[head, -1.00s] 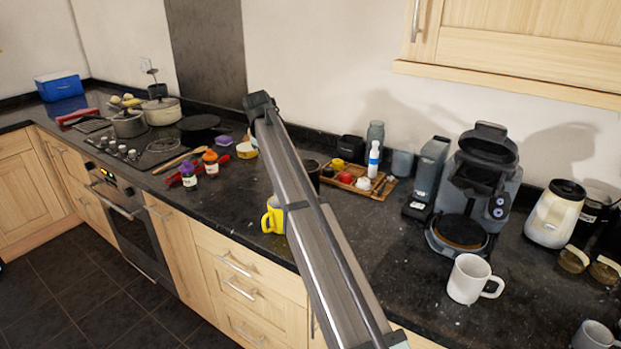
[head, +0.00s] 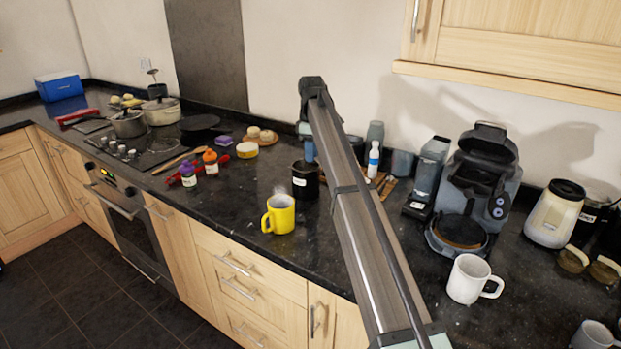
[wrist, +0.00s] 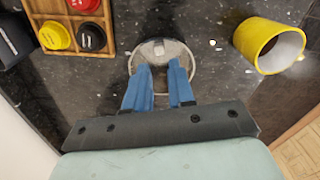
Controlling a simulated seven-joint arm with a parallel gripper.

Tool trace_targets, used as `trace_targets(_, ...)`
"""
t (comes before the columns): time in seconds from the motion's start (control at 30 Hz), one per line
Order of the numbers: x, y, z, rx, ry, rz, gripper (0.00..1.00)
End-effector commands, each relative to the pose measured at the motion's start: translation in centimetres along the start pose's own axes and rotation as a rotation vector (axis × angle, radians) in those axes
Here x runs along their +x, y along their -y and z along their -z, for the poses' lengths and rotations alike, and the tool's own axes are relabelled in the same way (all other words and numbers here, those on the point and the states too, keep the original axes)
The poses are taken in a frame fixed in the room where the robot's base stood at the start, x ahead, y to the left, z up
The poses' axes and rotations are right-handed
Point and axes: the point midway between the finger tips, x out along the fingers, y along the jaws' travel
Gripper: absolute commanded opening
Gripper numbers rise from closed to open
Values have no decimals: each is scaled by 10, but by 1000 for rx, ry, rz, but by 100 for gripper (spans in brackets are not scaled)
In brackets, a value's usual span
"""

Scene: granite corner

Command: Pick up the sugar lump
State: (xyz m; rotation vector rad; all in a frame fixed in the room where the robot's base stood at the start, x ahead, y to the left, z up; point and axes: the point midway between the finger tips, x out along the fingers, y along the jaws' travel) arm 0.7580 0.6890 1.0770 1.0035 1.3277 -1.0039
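I cannot clearly make out a sugar lump in either view. A small pale patch shows inside the round rim in the wrist view, but it is too small to name. My gripper (wrist: 159,66) has two blue fingers, apart, with nothing seen between them. Their tips overlap the near part of a round container (wrist: 190,57) with a light rim. In the head view my gripper (head: 309,153) points down just above a black canister (head: 305,183) with a white label, probably that same container. My arm hides part of the counter behind it.
A yellow mug (head: 281,214) stands left of the canister, and in the wrist view (wrist: 258,38) at right. A wooden tray (wrist: 106,28) holds red, yellow and black round items. A white bottle (head: 374,158), coffee machine (head: 480,180) and white mug (head: 467,279) stand to the right.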

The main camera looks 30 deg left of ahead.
Motion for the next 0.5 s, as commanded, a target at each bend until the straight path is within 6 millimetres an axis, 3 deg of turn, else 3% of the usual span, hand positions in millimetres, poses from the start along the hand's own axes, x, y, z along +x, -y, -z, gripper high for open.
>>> trace_targets(0.1,16,1,0,0,1,1,23)
trace_targets(0.37,29,0,1,1,0,0,23)
trace_targets(0.5,46,-1,2,1,1,1,23)
